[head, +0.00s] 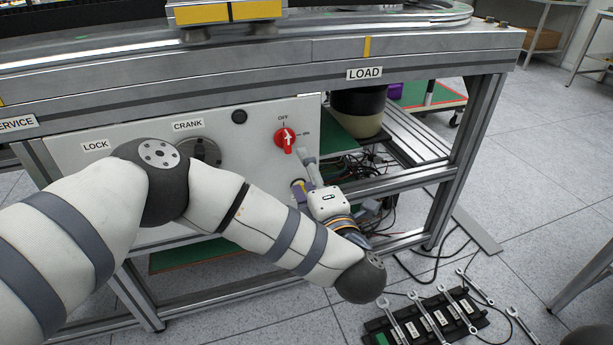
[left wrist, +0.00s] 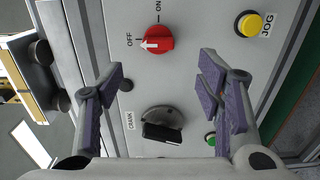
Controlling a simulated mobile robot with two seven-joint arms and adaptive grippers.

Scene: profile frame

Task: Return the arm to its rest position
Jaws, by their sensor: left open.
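My left arm comes in from the left across the white control panel (head: 240,140). My left gripper (head: 302,170) is in front of the panel, just below and right of the red switch (head: 285,139). In the left wrist view, the purple-padded fingers (left wrist: 163,80) are spread wide with nothing between them. The red switch (left wrist: 158,40) shows beyond the fingertips, apart from them, with its white pointer at OFF. The crank (left wrist: 162,125) with its black handle appears lower between the fingers. My right gripper is not in view.
A yellow JOG button (left wrist: 249,23) and a green button (left wrist: 211,139) sit on the panel. The table's metal edge (head: 420,55) runs above my arm. A dark rack with wrenches (head: 425,318) lies below right. Cables hang under the table. Open floor (head: 545,180) lies right.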

